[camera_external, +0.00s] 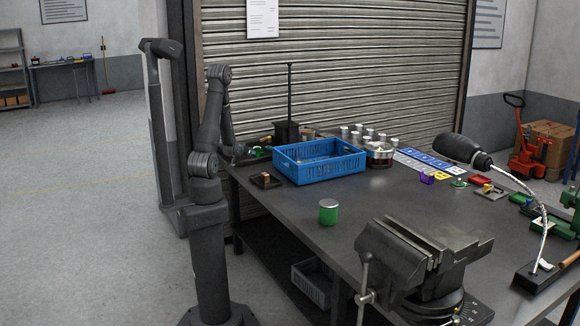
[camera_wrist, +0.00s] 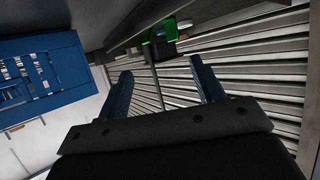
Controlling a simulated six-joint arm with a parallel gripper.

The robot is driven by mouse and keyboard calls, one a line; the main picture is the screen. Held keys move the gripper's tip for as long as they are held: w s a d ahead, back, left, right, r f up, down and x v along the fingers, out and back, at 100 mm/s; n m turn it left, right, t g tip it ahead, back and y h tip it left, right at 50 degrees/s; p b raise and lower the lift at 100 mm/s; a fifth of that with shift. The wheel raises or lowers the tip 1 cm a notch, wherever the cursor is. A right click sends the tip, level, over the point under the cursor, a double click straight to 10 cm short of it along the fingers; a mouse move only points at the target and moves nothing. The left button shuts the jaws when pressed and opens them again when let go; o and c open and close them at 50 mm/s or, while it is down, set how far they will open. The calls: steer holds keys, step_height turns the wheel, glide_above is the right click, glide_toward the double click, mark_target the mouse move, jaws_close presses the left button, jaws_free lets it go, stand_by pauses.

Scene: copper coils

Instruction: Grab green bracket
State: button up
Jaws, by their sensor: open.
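A small green thing (camera_external: 258,149), which looks like the green bracket, is at the back left of the bench, left of the blue crate. It also shows in the wrist view as a green piece (camera_wrist: 150,50) at top centre, beyond the fingertips, with a dark block beside it. Its full shape is hard to make out. My gripper (camera_external: 246,154) is low at the bench's back left corner, close to the green thing. In the wrist view my gripper (camera_wrist: 160,70) has its two blue fingers wide apart with nothing between them.
The blue crate (camera_external: 319,171) stands just right of my gripper and shows at left in the wrist view (camera_wrist: 40,72). A black box with a tall rod (camera_external: 287,132) stands behind. A small dark tray (camera_external: 266,181) lies in front. The shutter (camera_external: 350,60) is close behind the bench.

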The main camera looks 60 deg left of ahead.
steer(key=shift+r, duration=0.1)
step_height(320, 180, up, 16)
steer(key=f+n+g+h, duration=0.1)
steer(key=n+g+h, duration=0.8)
steer(key=g, duration=0.1)
glide_above(258, 154)
steer(key=shift+n, duration=0.3)
step_height(258, 154, down, 22)
steer(key=shift+s+d+r, duration=0.1)
steer(key=shift+s+d, duration=0.05)
steer(key=c, duration=1.1)
steer(key=shift+r, duration=0.15)
